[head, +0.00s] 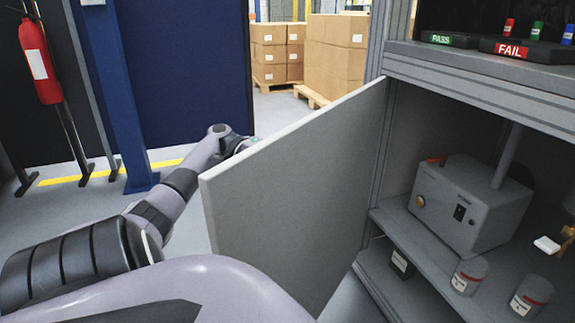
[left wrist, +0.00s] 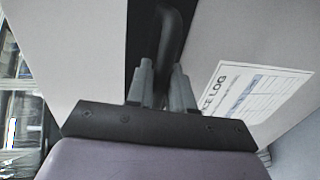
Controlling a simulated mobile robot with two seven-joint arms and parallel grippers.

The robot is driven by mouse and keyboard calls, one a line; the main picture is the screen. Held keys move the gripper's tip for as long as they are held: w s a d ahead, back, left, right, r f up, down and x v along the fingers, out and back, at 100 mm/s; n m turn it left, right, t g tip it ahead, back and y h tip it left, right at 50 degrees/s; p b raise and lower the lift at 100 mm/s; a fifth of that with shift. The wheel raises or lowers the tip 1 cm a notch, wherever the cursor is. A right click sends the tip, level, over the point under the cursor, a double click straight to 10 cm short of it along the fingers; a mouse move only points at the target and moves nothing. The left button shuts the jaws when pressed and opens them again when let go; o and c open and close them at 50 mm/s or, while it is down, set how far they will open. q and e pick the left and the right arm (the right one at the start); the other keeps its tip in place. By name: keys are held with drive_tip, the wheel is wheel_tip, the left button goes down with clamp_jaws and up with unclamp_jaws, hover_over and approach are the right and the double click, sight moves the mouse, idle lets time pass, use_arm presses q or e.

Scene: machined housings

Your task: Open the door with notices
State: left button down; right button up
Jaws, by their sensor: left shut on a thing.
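The grey door (head: 295,190) stands swung out from the cabinet, its plain inner face toward me in the head view. In the left wrist view the door's outer face (left wrist: 235,40) bears a paper notice (left wrist: 262,100) whose title ends in "LOG". My left gripper (left wrist: 163,75) is shut on the dark curved door handle (left wrist: 172,40), one finger on each side. In the head view my left arm reaches round the door's free edge, and the door hides the gripper and handle. My right gripper is in neither view.
Inside the cabinet a grey machine (head: 470,205) and canisters (head: 469,276) stand on a shelf. PASS (head: 450,39) and FAIL (head: 510,50) holders sit above. A blue post (head: 120,90) and fire extinguisher (head: 36,62) stand left. Boxes (head: 335,50) stand behind.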

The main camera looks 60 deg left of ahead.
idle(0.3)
use_arm(q)
drive_tip(key=c, duration=1.2)
unclamp_jaws()
drive_tip(key=shift+o, duration=0.2)
drive_tip(key=shift+a, duration=0.15)
drive_tip(key=v, duration=0.7)
